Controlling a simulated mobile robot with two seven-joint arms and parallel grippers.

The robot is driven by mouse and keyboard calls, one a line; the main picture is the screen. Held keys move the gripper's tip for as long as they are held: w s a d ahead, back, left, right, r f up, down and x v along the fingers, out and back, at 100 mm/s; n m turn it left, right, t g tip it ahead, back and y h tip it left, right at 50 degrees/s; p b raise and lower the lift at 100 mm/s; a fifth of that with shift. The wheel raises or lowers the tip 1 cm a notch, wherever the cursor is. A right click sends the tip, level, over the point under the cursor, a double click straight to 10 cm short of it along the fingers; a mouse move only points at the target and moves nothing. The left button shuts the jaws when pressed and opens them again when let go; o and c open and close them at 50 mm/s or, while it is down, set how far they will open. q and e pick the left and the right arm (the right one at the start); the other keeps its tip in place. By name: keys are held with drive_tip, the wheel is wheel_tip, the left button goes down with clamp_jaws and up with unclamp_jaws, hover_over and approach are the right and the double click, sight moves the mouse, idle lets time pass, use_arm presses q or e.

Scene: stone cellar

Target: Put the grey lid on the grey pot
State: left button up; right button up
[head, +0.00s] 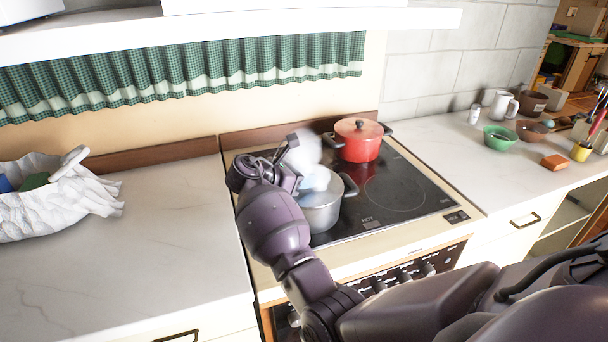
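The grey pot (322,216) stands on the front left of the black cooktop, with a dark handle showing on its right. My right arm comes in from the lower right, and my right gripper (291,163) is at the pot's upper left, covering part of its rim. A whitish, hazy round patch is beside the gripper and above the pot; I cannot tell whether it is steam or the grey lid. A pale blue patch shows at the pot's mouth. The gripper's fingers are too hidden to tell open from shut. My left gripper is out of view.
A red lidded pot (360,140) stands behind on the cooktop (396,194). The left counter (150,250) is mostly clear, with a white crumpled cloth or bag (60,205) at its far left. A green bowl (498,138), white pitcher (503,105) and small items stand on the right counter.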

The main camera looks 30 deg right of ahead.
drive_tip(key=o, duration=1.1)
drive_tip(key=v, duration=1)
drive_tip(key=shift+a+r, duration=0.15)
drive_tip(key=shift+a, duration=0.25)
